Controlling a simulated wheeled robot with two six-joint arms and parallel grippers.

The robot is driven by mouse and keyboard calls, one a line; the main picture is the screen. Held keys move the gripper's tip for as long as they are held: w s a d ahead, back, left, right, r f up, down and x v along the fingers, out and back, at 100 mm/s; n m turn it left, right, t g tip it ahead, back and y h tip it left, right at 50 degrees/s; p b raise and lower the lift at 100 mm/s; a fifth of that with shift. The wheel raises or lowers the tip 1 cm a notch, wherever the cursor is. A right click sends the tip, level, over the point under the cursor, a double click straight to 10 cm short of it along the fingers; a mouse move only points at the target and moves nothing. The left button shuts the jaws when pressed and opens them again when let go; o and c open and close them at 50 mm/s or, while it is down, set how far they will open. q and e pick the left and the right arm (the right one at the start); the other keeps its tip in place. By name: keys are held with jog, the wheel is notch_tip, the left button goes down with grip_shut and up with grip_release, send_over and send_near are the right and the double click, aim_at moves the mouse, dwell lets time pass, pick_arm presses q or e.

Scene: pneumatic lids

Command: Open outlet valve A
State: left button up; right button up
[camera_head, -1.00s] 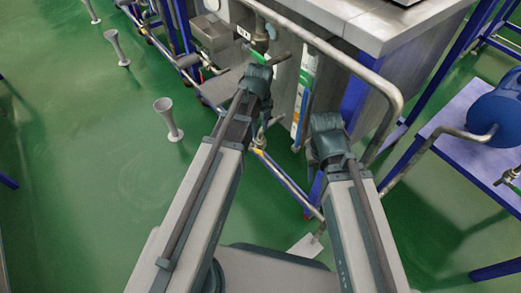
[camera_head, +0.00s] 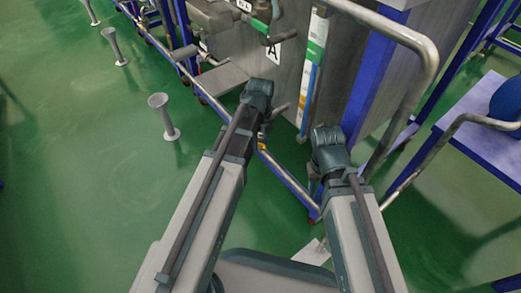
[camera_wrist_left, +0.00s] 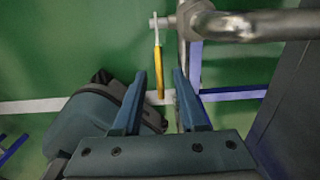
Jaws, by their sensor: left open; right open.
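A yellow valve handle (camera_wrist_left: 158,68) hangs from a metal pipe fitting in the left wrist view. Its lower end lies between the fingertips of my left gripper (camera_wrist_left: 160,84) in the picture; I cannot tell the depth or any contact. The gripper is open. In the head view, a small yellow part (camera_head: 262,147) shows just below my left gripper (camera_head: 262,115), whose fingers are mostly hidden. A plate marked A (camera_head: 273,53) is on the machine above, near a green handle (camera_head: 260,27). My right gripper (camera_head: 328,150) is to the right; its fingers are hidden.
A bent metal rail (camera_head: 428,65) and a blue frame post (camera_head: 368,75) stand close to my right arm. A blue lower rail (camera_head: 288,180) runs along the machine. A grey flared post (camera_head: 163,115) stands on open green floor at left. A blue-framed table (camera_head: 490,125) is at right.

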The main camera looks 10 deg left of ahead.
pick_arm(q)
jog(key=shift+f, duration=0.6)
grip_shut()
dwell(1.1)
